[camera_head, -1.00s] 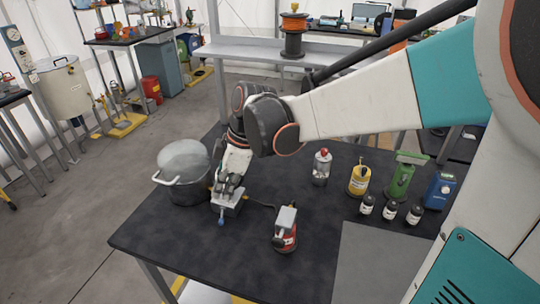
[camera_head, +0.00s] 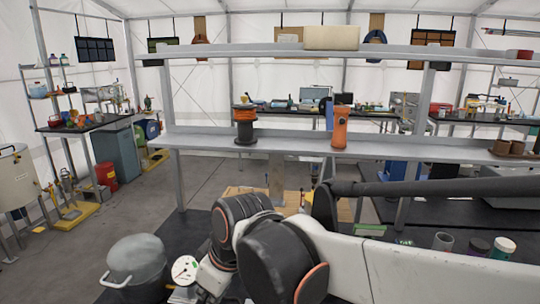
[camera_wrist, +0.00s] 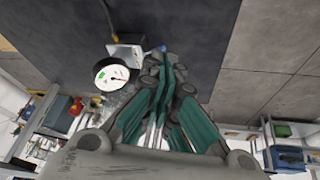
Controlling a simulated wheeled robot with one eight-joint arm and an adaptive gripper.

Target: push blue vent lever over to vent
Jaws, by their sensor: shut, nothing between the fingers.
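The blue vent lever shows as a small blue tip (camera_wrist: 163,48) in the wrist view, beside a pale metal box (camera_wrist: 126,52). A round white gauge (camera_wrist: 112,75) with a green mark and a needle sits against the box. The gauge also shows in the head view (camera_head: 185,270), right of a lidded metal pot (camera_head: 137,262). My gripper (camera_wrist: 167,62) is shut and empty, its fingertips close to the blue tip; I cannot tell whether they touch. In the head view my arm and the lower picture edge hide the lever.
The dark table top (camera_wrist: 190,25) ends at an edge with grey floor (camera_wrist: 270,50) beyond it in the wrist view. The pot stands close to the gauge.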

